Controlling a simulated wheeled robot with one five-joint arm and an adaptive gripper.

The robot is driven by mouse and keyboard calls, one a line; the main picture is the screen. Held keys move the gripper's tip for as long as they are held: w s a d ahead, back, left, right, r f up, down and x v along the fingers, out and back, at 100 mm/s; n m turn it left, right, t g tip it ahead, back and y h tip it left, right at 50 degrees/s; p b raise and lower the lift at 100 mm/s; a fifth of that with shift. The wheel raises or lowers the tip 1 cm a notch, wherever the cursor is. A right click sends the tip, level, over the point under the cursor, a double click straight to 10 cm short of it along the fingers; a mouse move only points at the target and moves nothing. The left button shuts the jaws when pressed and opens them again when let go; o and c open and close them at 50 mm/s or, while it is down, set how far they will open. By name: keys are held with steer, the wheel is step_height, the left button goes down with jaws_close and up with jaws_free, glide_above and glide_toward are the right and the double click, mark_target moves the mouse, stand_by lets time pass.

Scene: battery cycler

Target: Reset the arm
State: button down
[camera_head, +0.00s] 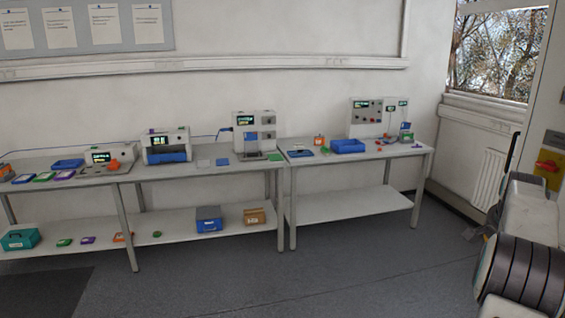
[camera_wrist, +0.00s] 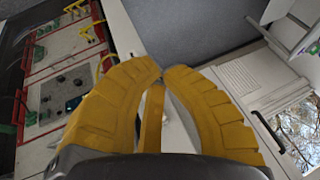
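My gripper (camera_wrist: 160,76) shows in the wrist view as yellow ribbed fingers on a dark grey base. The fingertips meet or nearly meet, and I see nothing held between them. A narrow yellow piece shows in the gap behind the tips. The gripper is tilted relative to the room and is apart from the benches. In the head view part of my arm (camera_head: 525,255) stands at the right edge; my gripper is not seen there.
Two benches (camera_head: 320,203) with lower shelves stand along the wall, carrying instruments and blue trays (camera_head: 348,146). Open grey floor (camera_head: 290,280) lies in front. A radiator (camera_head: 487,178) and window are at right. A red-and-grey panel (camera_wrist: 65,80) shows left in the wrist view.

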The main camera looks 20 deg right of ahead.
steer(key=s+a+f+n+g+y, duration=0.35)
steer(key=s+a+f+n, duration=0.3)
steer(key=a+f, duration=0.5)
steer(key=s+a+r+n+t+b, duration=0.1)
steer(key=s+a+n, duration=0.2)
steer(key=a, duration=0.9)
steer(key=s+a+r+n+t+y+b, duration=0.1)
steer(key=s+a+n, duration=0.3)
steer(key=a, duration=0.8)
steer(key=s+a+r+n+t+b, duration=0.1)
steer(key=s+a+n+t+b, duration=0.1)
steer(key=a, duration=1.1)
steer(key=shift+s+r+n+t+b, duration=0.35)
steer(key=shift+s+n, duration=0.5)
steer(key=shift+n, duration=0.2)
